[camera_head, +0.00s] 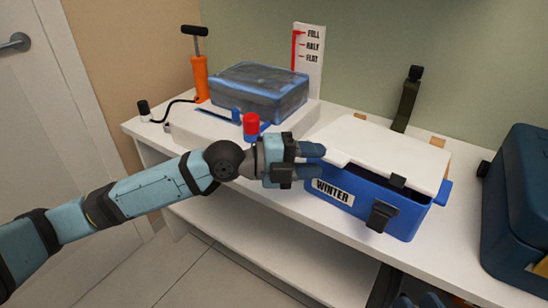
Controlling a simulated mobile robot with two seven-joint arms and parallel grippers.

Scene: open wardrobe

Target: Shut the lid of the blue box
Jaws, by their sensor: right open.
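The blue box (365,197) with a "WINTER" label stands on the right part of the white shelf. A black latch (382,216) hangs on the box front, below a black catch (398,181) on the lid edge.
A dark blue case (520,215) stands at the far right. A level sign (308,60) and a dark green bottle-like object (407,100) stand at the back.

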